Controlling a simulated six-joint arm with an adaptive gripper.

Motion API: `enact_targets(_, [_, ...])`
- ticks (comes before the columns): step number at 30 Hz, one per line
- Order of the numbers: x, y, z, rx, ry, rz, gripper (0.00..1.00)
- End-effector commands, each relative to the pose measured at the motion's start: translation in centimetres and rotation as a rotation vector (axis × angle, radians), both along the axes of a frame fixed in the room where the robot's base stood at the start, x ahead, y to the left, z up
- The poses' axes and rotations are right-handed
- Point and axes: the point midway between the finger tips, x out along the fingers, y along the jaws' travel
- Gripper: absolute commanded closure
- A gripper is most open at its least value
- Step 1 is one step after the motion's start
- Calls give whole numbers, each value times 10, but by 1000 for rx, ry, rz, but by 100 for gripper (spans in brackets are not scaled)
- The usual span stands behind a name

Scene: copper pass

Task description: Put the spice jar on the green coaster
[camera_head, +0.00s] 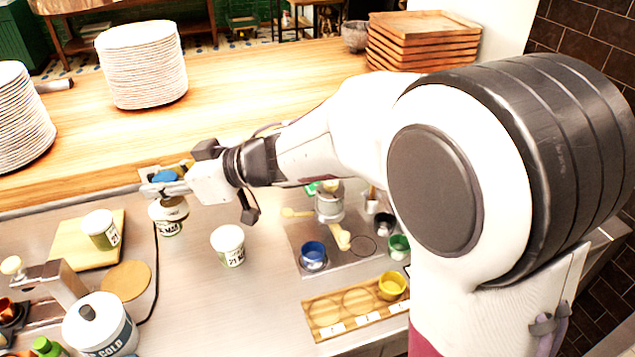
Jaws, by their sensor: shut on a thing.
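My gripper (168,188) is at the left centre, above the steel counter. It is shut on a small jar with a blue top (164,176), which I take as the spice jar; the fingers hide most of its body. No green coaster shows clearly. A small green patch (312,188) shows under my arm beside the metal pot, mostly hidden, and I cannot tell what it is.
Another white tub (228,246) stands right of the gripper. A tub on a wooden board (70,250) and a tan disc (126,280) are left. Blue (313,256), green (398,247) and yellow (392,286) cups stand right. Plate stacks (143,65) are on the wooden shelf.

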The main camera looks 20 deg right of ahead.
Motion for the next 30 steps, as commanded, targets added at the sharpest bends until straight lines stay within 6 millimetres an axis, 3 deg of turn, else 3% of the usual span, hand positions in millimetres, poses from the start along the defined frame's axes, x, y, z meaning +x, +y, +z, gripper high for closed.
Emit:
enact_targets(5, [34,-36,0,-2,1,-79,97])
enact_targets(15, [102,-129,1,-2,2,-262,97])
enact_targets(24, [147,-222,0,-1,2,-420,97])
enact_targets(30, [167,-282,-1,0,1,-514,97])
